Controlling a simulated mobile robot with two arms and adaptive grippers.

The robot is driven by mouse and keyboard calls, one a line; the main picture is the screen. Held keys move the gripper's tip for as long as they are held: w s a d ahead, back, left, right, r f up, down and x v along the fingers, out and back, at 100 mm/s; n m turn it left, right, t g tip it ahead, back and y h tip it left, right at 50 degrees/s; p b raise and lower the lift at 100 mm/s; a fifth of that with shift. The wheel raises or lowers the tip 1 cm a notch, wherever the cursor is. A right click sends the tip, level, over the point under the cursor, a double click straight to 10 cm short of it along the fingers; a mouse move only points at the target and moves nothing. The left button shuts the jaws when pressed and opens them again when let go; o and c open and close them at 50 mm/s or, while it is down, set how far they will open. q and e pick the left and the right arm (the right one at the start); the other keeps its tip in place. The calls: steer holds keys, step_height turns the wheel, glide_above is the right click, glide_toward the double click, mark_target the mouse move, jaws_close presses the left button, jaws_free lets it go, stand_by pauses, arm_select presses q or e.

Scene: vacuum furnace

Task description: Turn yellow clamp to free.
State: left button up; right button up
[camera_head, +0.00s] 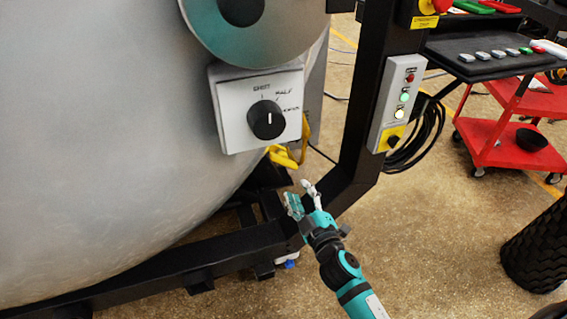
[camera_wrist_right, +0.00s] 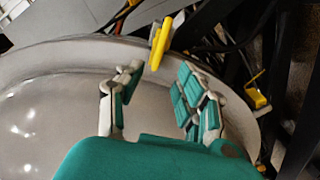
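The yellow clamp (camera_head: 287,156) shows in the head view below the dial panel, at the edge of the large grey vessel, partly hidden by the panel. In the right wrist view a yellow clamp handle (camera_wrist_right: 160,42) stands at the vessel's rim, ahead of the fingers. My right gripper (camera_head: 302,197) is below and slightly right of the clamp in the head view. Its teal-padded fingers are apart in the right wrist view (camera_wrist_right: 158,78), with nothing between them. The handle appears beyond the fingertips; no contact shows. My left gripper is not in view.
The grey vessel (camera_head: 90,150) fills the left. A white panel with a black dial (camera_head: 266,120) overhangs the clamp. A black frame post (camera_head: 366,110) carries a button box (camera_head: 398,103). Another yellow part (camera_wrist_right: 256,93) and dark cables show in the right wrist view. A red cart (camera_head: 510,145) stands right.

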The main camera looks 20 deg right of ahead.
mark_target(285, 165)
steer(key=w+b, duration=0.1)
steer(key=w, duration=1)
steer(key=shift+w+a+f, duration=0.1)
steer(key=shift+w+a, duration=0.05)
steer(key=shift+w, duration=0.2)
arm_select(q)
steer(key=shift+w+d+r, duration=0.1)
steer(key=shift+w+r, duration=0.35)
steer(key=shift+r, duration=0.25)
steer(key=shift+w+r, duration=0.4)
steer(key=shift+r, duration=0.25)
arm_select(e)
steer(key=shift+w, duration=0.6)
jaws_close()
